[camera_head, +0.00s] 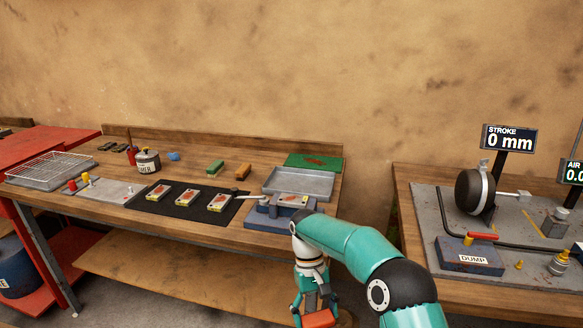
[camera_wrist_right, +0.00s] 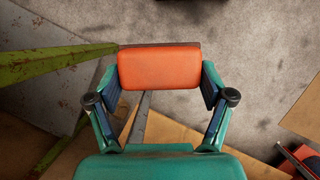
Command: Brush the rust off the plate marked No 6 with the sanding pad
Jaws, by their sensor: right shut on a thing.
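My right gripper (camera_head: 315,312) hangs low in front of the bench's right part, below the bench top. It is shut on an orange block, which looks like the sanding pad (camera_wrist_right: 159,66); the pad lies across between the two fingers. Several small light plates with reddish-brown rust patches show in the head view. The pad is apart from all plates. My left gripper is not in view.
A green block (camera_head: 215,167) and an orange-brown block (camera_head: 243,171) lie at the back of the bench. A grey tray (camera_head: 268,181) stands behind the fixture. A wire basket (camera_head: 50,170) and a tin (camera_head: 147,161) are left. A second bench with gauges stands right.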

